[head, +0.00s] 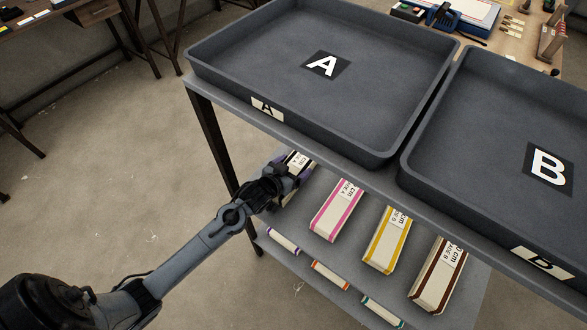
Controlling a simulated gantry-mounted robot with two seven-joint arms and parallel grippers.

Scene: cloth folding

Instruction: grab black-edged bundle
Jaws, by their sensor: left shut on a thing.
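The black-edged bundle (299,159) is a cream block with dark edges at the left end of the shelf under the trays. My left gripper (292,180) reaches in from the left and is shut on it. The gripper hides much of the bundle, and the shelf edge above hides its far end. I cannot tell whether the bundle is lifted off the shelf. My right gripper is not in view.
Pink-edged (336,210), yellow-edged (386,240) and brown-edged (438,274) bundles lie to the right on the shelf. Empty tray A (394,137) and tray B (470,215) stand above. The floor at left is clear.

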